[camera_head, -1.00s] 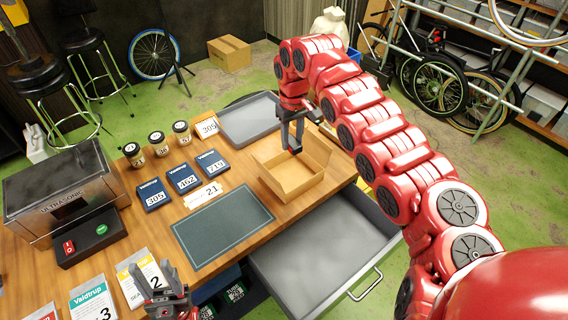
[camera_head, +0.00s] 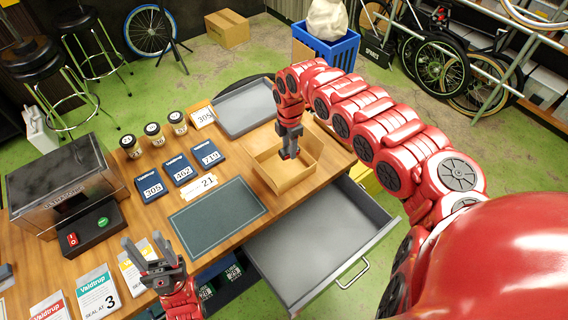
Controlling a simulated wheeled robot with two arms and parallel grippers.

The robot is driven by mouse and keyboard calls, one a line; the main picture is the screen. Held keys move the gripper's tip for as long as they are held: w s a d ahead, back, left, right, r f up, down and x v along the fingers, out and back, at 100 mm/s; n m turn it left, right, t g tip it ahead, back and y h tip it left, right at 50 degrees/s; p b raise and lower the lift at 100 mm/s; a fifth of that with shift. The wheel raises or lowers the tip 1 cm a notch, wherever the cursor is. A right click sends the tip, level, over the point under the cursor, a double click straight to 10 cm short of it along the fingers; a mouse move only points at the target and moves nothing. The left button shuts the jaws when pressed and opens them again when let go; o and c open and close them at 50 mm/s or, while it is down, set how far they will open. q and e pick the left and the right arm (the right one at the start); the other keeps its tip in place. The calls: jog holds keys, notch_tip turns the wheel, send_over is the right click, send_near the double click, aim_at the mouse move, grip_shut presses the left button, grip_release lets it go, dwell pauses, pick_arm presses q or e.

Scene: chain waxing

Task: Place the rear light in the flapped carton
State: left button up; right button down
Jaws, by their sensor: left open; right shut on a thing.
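The flapped carton (camera_head: 299,181) is an open brown cardboard box on the right part of the wooden table, its flaps spread. My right gripper (camera_head: 289,155) points down over the carton's opening, its tips about level with the rim or just inside. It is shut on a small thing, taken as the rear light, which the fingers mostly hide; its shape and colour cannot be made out. My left gripper (camera_head: 146,254) is open and empty at the table's front edge, left of the dark mat.
A grey tray (camera_head: 243,106) lies behind the carton, and an open grey drawer (camera_head: 318,240) juts out in front. A dark mat (camera_head: 217,215), blue Valdtrup boxes (camera_head: 181,170), small jars (camera_head: 154,134) and an ultrasonic cleaner (camera_head: 66,190) stand to the left.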

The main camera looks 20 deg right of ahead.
jog(key=shift+s+f+n, duration=0.15)
jog(key=shift+s+n, duration=0.05)
jog(key=shift+n, duration=0.3)
jog(key=shift+f, duration=0.4)
jog(key=p, duration=0.2)
send_over(290, 174)
jog(key=shift+n, duration=0.3)
notch_tip(290, 174, down, 7)
jog(key=shift+a+r, duration=0.15)
notch_tip(290, 174, down, 2)
jog(key=shift+f, duration=0.55)
